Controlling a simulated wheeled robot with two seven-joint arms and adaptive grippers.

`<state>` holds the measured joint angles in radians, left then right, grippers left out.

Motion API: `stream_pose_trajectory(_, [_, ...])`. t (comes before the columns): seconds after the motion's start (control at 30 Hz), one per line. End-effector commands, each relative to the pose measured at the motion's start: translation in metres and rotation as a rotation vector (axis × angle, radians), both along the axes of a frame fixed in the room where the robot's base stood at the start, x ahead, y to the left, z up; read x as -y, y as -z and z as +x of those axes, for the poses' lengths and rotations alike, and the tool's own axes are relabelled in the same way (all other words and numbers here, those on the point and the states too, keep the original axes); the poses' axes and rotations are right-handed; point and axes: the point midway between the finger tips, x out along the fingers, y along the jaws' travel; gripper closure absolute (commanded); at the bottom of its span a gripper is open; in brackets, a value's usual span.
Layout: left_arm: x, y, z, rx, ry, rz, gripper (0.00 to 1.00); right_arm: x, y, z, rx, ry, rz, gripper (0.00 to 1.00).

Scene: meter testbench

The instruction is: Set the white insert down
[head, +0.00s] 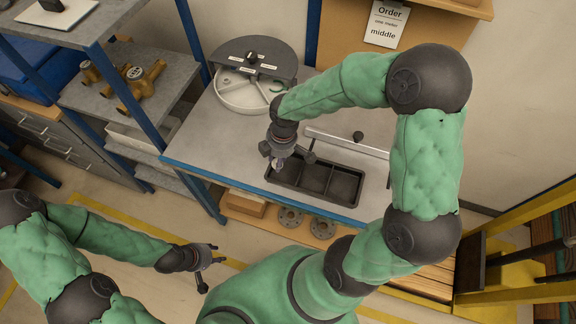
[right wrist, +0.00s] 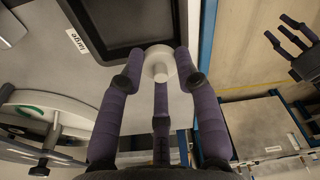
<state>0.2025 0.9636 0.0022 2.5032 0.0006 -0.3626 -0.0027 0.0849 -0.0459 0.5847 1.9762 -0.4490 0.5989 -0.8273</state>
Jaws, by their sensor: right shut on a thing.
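The white insert (right wrist: 160,62) is a small round white piece held between the fingers of my right gripper (right wrist: 158,66) in the right wrist view. In the head view my right gripper (head: 278,160) is at the left end of the black compartment tray (head: 318,200), and only a bit of the insert shows there. In the right wrist view the insert overlaps the edge of the tray (right wrist: 130,44); its height over the bench is unclear. My left gripper (head: 208,266) hangs away from the bench, empty, its fingers spread in the right wrist view (right wrist: 293,38).
A round white sectioned dish (head: 240,92) with a grey half-cover stands at the bench's back left. A light bar (head: 345,143) lies behind the tray. A shelf (head: 125,85) with brass fittings (head: 125,80) stands at left. Bare bench (head: 195,135) shows left of the tray.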

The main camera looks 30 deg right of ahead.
Motion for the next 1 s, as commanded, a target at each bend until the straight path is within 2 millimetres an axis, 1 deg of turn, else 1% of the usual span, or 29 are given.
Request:
stream_pose_trajectory(0.03, [0.000,0.004,0.000,0.000,0.000,0.000,0.60,0.007,0.012,0.000,-0.004,0.005,0.001,0.97])
stream_pose_trajectory(0.1, [0.000,0.006,0.000,0.000,0.000,0.000,0.60,0.015,0.021,0.000,-0.005,0.004,0.000,0.97])
stream_pose_trajectory(0.2, [0.000,0.008,0.000,-0.001,0.000,0.000,0.60,0.023,0.030,0.002,-0.001,0.002,0.001,0.97])
stream_pose_trajectory(0.47, [0.000,0.010,0.000,-0.001,0.000,0.000,0.60,0.034,0.042,0.003,-0.001,0.002,0.001,0.97])
stream_pose_trajectory(0.5, [0.000,0.011,0.000,-0.001,0.000,0.000,0.60,0.037,0.046,0.003,-0.001,0.003,0.001,0.97])
stream_pose_trajectory(0.6, [0.000,0.018,0.000,-0.001,0.000,0.000,0.60,0.035,0.063,0.002,-0.004,-0.001,0.001,0.97])
stream_pose_trajectory(0.7, [0.000,0.022,0.000,-0.001,0.000,0.000,0.60,0.036,0.074,0.003,-0.002,0.000,0.001,0.97])
stream_pose_trajectory(1.0, [0.000,0.021,0.000,-0.001,0.000,0.000,0.60,0.035,0.075,0.003,0.000,0.000,0.000,0.97])
